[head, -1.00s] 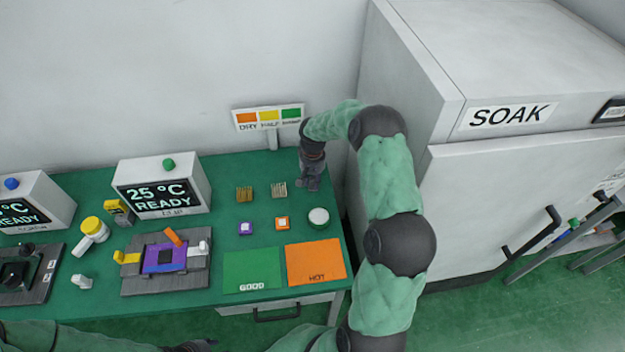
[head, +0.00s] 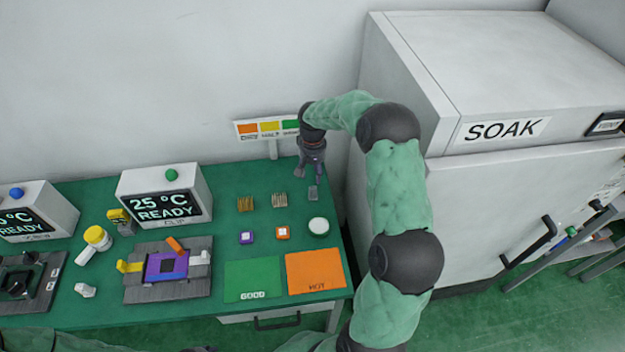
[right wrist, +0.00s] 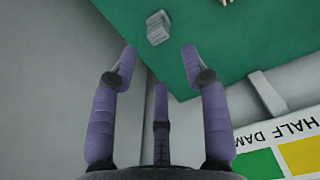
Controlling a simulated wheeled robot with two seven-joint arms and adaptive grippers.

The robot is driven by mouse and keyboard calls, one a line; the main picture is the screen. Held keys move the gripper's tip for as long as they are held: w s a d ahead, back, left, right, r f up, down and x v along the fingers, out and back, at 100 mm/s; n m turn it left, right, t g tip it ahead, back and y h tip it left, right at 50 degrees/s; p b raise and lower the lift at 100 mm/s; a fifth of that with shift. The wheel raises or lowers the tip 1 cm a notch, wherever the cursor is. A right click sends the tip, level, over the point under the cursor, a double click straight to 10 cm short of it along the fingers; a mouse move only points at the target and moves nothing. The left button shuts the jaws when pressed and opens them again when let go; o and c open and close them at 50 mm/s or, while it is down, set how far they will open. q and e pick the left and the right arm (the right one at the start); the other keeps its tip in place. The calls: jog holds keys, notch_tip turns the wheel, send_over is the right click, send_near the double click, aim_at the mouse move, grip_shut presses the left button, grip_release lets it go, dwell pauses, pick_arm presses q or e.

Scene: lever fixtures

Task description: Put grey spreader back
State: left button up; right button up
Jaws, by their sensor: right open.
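A small grey block, which looks like the grey spreader (head: 313,192), rests on the green table near its back right corner. It also shows in the right wrist view (right wrist: 158,28), just beyond the fingertips and apart from them. My right gripper (head: 312,176) points down above the block, open and empty. In the right wrist view its fingers (right wrist: 160,58) are spread with nothing between them. A dark part of my left arm shows at the bottom edge of the head view; its fingers are cut off.
Two bundles of sticks (head: 246,203), a purple block (head: 246,237), an orange block (head: 283,232) and a white round tub (head: 319,226) stand nearby. A colour-marked sign (head: 268,128) is behind the gripper. The SOAK cabinet (head: 530,190) stands to the right.

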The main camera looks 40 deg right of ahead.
jog(key=shift+r, duration=1.35)
